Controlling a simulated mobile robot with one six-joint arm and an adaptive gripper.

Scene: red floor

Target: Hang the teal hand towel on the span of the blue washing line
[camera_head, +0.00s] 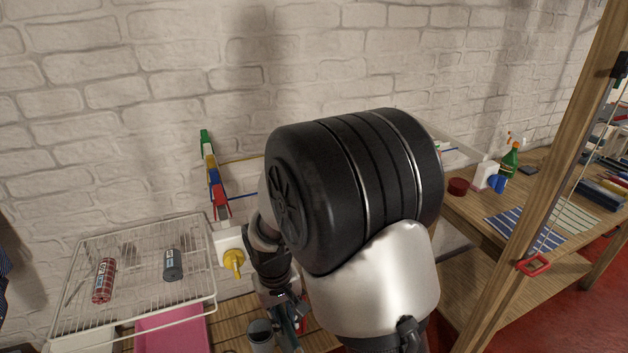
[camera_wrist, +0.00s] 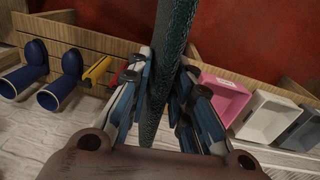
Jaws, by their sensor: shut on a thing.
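My gripper (camera_wrist: 165,95) is shut on the teal hand towel (camera_wrist: 172,60), which runs as a narrow dark teal strip between the fingers and out of the top of the wrist view. In the head view my gripper is low in the middle, below my large black arm joint, and a little teal cloth (camera_head: 301,309) shows beside it. Most of the span is hidden behind my arm. A bracket with green, blue and red parts (camera_head: 214,180) stands on the left, with a yellow line running from it.
A white wire rack (camera_head: 138,228) with a red and a dark cylinder is at left, above a pink bin (camera_head: 170,332). A wooden table (camera_head: 470,208) with bottles and striped cloths is at right, behind a wooden post (camera_head: 545,165). Blue boots (camera_wrist: 55,82) show in the wrist view.

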